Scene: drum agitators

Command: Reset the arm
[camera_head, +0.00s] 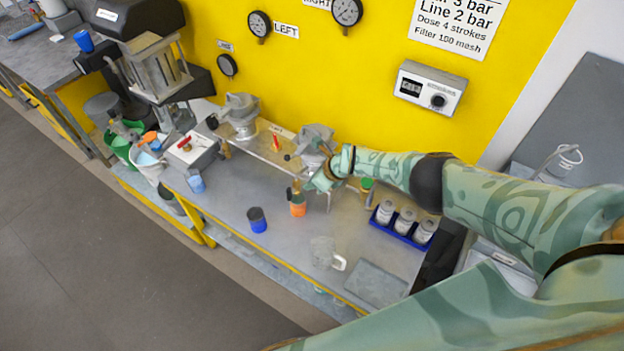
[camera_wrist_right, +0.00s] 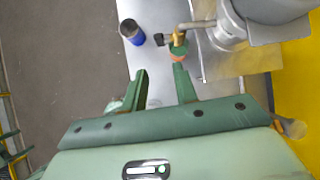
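My right arm comes in from the right in the head view. My left gripper is in neither view.
A blue-and-dark cup (camera_head: 257,220), a clear jug (camera_head: 324,252) and a blue rack of grey canisters (camera_head: 403,223) stand on the metal bench (camera_head: 225,215). A yellow wall panel with gauges (camera_head: 346,10) rises behind. The bench front is partly clear.

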